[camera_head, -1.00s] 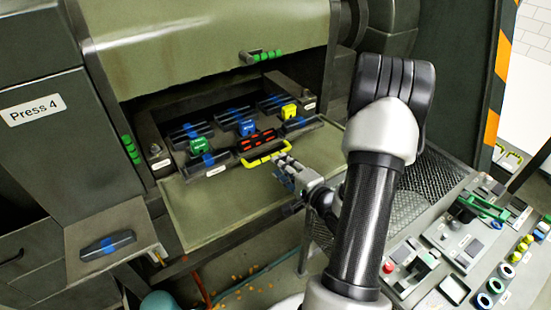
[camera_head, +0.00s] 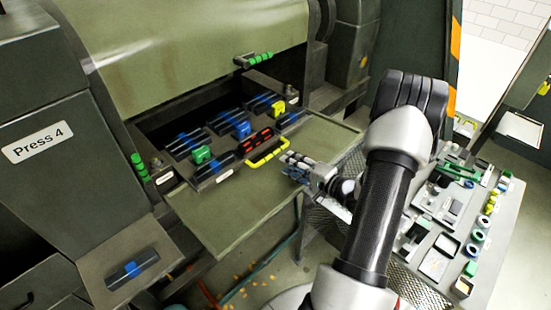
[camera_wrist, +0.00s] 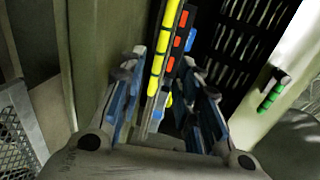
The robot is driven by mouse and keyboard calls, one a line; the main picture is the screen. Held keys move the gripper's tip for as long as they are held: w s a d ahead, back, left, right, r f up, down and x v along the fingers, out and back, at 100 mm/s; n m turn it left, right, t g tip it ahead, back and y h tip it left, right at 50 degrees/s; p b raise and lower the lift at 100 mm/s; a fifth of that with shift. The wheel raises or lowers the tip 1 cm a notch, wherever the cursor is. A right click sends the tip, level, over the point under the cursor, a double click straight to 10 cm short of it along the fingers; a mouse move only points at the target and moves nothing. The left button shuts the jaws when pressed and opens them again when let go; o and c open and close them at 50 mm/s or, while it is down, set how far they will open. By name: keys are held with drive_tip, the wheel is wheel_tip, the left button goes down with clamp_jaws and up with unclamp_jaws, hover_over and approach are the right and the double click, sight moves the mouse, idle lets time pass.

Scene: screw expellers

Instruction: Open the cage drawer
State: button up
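The cage drawer's yellow handle (camera_head: 268,153) sticks out at the front of the press opening, below a black block with red marks (camera_head: 257,141). My gripper (camera_head: 292,166) is just right of and in front of the handle, over the green ledge. In the wrist view my gripper (camera_wrist: 168,100) is open, with its two blue-padded fingers apart. The yellow handle (camera_wrist: 164,45) shows ahead between the fingers, nearer the left one. The red-marked block (camera_wrist: 182,40) lies beside it. I cannot tell whether a finger touches the handle.
A green ledge (camera_head: 225,212) lies under the opening. The raised green cover (camera_head: 190,40) with a green-striped handle (camera_head: 254,60) is above. Blue-marked black bars and green, blue and yellow blocks sit in the opening. A parts table (camera_head: 470,210) stands at right.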

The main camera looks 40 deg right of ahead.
drive_tip(key=b+x, duration=0.1)
drive_tip(key=x, duration=0.6)
drive_tip(key=shift+w+a, duration=0.1)
drive_tip(key=shift+w, duration=0.25)
drive_tip(key=shift+c, duration=0.2)
clamp_jaws()
